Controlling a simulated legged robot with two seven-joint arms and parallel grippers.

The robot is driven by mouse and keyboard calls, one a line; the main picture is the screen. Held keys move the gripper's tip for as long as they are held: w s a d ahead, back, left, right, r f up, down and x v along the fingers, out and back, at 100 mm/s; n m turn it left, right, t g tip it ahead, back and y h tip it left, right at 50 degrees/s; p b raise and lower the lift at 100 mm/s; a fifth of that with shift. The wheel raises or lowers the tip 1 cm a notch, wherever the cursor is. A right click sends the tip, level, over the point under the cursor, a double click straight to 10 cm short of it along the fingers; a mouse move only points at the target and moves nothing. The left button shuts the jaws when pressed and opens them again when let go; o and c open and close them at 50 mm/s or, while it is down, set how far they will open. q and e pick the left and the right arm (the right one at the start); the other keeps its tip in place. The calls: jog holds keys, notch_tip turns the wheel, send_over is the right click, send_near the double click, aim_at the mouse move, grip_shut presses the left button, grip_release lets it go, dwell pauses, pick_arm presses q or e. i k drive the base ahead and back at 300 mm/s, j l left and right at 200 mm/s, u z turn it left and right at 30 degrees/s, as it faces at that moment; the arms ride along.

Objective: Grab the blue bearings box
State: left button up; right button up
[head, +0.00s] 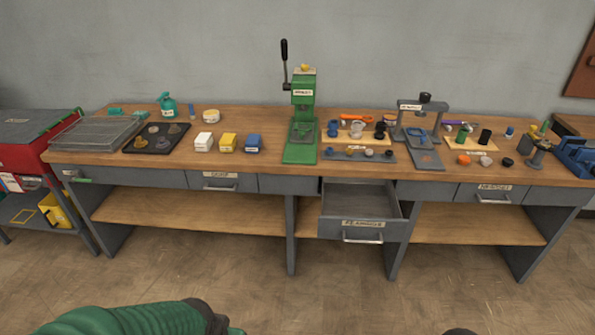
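A small blue box (253,143) with a white label stands on the wooden workbench (270,172), left of the green press. It is the rightmost of three small boxes in a row, beside a yellow one (228,143) and a white one (204,142). Its label is too small to read. A green arm part of mine shows at the bottom left, well short of the bench. Neither gripper's fingers show in the head view.
A green press (302,120) stands right of the boxes. A drawer (362,217) below it is pulled open and juts forward. The bench top in front of the boxes is clear.

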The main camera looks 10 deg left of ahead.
aim_at(253, 144)
jog(key=i+j, duration=0.7)
